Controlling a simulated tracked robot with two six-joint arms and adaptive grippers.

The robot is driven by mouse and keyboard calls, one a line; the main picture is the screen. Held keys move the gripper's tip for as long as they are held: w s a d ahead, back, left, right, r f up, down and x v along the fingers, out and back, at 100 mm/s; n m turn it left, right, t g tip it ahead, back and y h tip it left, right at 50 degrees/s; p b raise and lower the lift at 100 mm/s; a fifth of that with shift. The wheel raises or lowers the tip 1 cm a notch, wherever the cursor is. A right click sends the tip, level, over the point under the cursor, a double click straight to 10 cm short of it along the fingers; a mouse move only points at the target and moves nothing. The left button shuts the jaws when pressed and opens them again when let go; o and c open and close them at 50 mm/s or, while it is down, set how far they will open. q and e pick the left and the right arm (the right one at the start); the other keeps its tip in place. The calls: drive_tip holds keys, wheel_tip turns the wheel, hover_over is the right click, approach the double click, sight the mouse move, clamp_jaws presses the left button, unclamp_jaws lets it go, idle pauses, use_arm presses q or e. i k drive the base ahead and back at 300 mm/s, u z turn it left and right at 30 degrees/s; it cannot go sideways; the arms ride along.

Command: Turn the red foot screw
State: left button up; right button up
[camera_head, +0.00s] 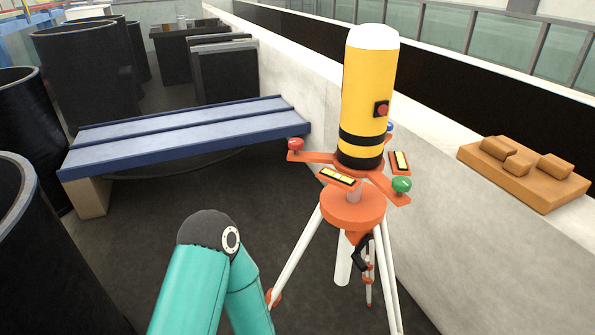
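The red foot screw (295,144) is a round red knob at the left end of an orange three-armed base plate (317,157). The plate sits on an orange tripod head (352,208). A green foot screw (401,185) is at the front right of the plate. A blue foot screw (390,127) shows partly behind the instrument. The instrument (366,90) is an upright yellow cylinder with black bands, a white top and a red button. Neither gripper is in view. A bent teal arm of mine shows at lower centre-left, apart from the red screw.
White tripod legs (296,254) spread below the head. A blue bench (190,135) stands behind to the left. Black tubs (80,75) stand at left. A pale wall (450,180) runs close on the right, with a tan block tray (540,188) on it.

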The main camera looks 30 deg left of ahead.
sight(295, 144)
drive_tip(key=u, duration=1.6)
drive_tip(key=i, duration=0.15)
drive_tip(key=z, duration=3.05)
drive_tip(key=k, duration=1.4)
drive_tip(key=u, duration=0.9)
drive_tip(key=i, duration=1.35)
drive_tip(key=z, duration=0.05)
